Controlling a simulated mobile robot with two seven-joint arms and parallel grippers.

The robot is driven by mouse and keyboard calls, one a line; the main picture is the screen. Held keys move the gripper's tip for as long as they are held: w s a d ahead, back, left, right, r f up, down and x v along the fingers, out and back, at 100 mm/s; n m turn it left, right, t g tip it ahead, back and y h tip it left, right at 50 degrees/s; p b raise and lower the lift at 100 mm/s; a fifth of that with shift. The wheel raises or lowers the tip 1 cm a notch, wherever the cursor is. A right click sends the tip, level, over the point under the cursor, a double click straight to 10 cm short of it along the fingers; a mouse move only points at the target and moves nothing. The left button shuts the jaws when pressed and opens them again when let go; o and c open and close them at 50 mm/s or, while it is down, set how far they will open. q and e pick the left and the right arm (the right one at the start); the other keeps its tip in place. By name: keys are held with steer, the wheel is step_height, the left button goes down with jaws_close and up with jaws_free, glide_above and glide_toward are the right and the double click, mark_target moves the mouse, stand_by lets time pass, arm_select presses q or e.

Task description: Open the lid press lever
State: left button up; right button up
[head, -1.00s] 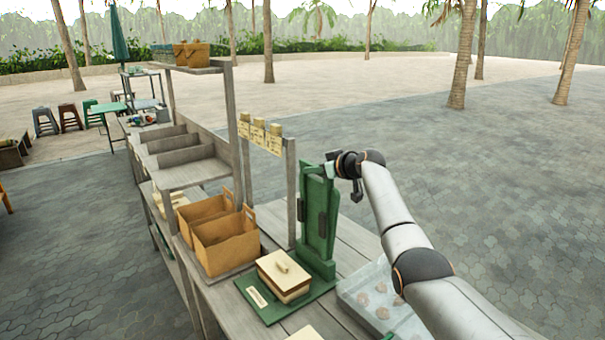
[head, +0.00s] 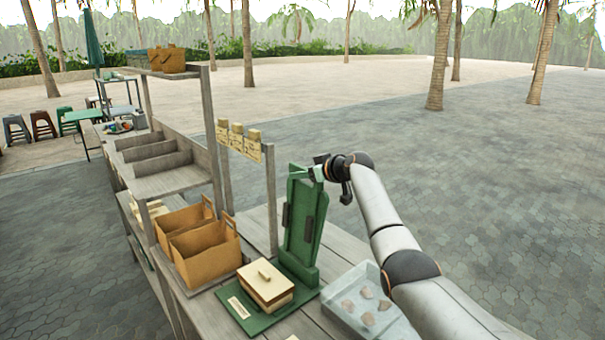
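The press stands on the wooden table in the head view. Its green base plate (head: 237,311) carries a pale wooden block with a small handle (head: 265,284). The green lid lever (head: 303,225) stands almost upright behind the block, raised clear of it, with dark fittings on its sides. My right gripper (head: 317,170) is at the top right edge of the raised lever, touching or very close to it. Its fingers are small and partly hidden, so I cannot tell whether they are shut on it. My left gripper is not in view.
A clear tray (head: 367,308) with several clay-coloured pieces lies right of the press, below my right arm. Brown carriers (head: 205,247) stand to the left. A post rack with tags (head: 238,140) rises behind the press. Paved ground to the right is open.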

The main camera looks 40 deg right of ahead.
steer(key=shift+o, duration=0.2)
steer(key=shift+s, duration=0.15)
steer(key=b+v, duration=0.2)
steer(key=v, duration=1)
steer(key=shift+r, duration=0.15)
steer(key=shift+s, duration=0.1)
stand_by(0.4)
